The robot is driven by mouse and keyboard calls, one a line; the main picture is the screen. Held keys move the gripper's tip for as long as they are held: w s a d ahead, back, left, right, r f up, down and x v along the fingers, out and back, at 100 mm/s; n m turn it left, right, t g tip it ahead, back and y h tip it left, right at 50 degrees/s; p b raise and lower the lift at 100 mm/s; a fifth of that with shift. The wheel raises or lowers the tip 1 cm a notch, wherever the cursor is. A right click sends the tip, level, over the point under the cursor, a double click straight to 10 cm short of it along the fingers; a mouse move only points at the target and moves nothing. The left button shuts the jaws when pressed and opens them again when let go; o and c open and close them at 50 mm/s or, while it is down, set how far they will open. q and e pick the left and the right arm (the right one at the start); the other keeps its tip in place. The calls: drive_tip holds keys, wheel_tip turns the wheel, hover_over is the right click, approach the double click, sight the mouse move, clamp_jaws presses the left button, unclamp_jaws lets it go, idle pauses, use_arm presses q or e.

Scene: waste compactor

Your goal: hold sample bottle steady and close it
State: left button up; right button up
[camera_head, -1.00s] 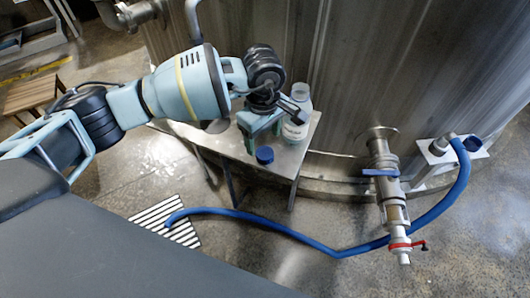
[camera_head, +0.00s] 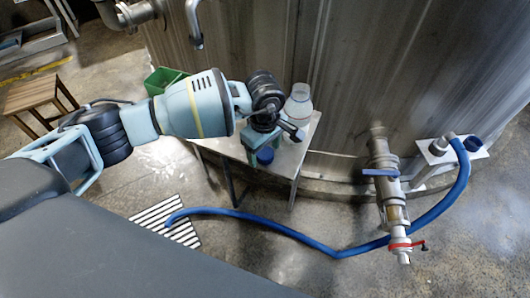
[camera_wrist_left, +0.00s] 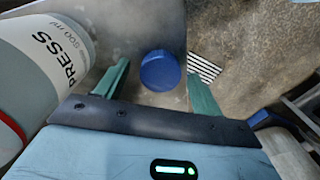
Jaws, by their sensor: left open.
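The sample bottle (camera_head: 299,104), pale with a printed label, stands upright on the small metal table (camera_head: 284,161). In the left wrist view the bottle (camera_wrist_left: 40,75) fills the left side, and its top is out of frame. A blue cap (camera_head: 265,156) is near the table's front edge, partly hidden by the gripper. My left gripper (camera_head: 264,147) is open beside the bottle, above the cap. In the left wrist view the cap (camera_wrist_left: 160,71) appears between the two green fingers, without visible contact. My right gripper is not in view.
A large steel tank (camera_head: 350,70) stands right behind the table. A valve pipe (camera_head: 388,185) and a blue hose (camera_head: 290,232) are at the right and front. A green crate (camera_head: 165,80) is behind my left arm, and a wooden stool (camera_head: 38,97) is at the left.

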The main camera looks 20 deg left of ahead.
sight(265, 155)
use_arm(q)
drive_tip(key=c, duration=1)
drive_tip(key=shift+c, duration=0.2)
drive_tip(key=shift+r, duration=0.1)
drive_tip(key=shift+r, duration=0.45)
drive_tip(key=r, duration=0.1)
drive_tip(key=s+r, duration=0.1)
drive_tip(key=shift+d+r, duration=0.2)
drive_tip(key=shift+r, duration=0.1)
drive_tip(key=s+d, duration=0.2)
drive_tip(key=s, duration=0.5)
drive_tip(key=s+d+r, duration=0.1)
drive_tip(key=s+d, duration=0.2)
drive_tip(key=s, duration=0.3)
drive_tip(key=shift+s+d+r, duration=0.15)
drive_tip(key=shift+s+d, duration=0.2)
drive_tip(key=shift+s, duration=0.05)
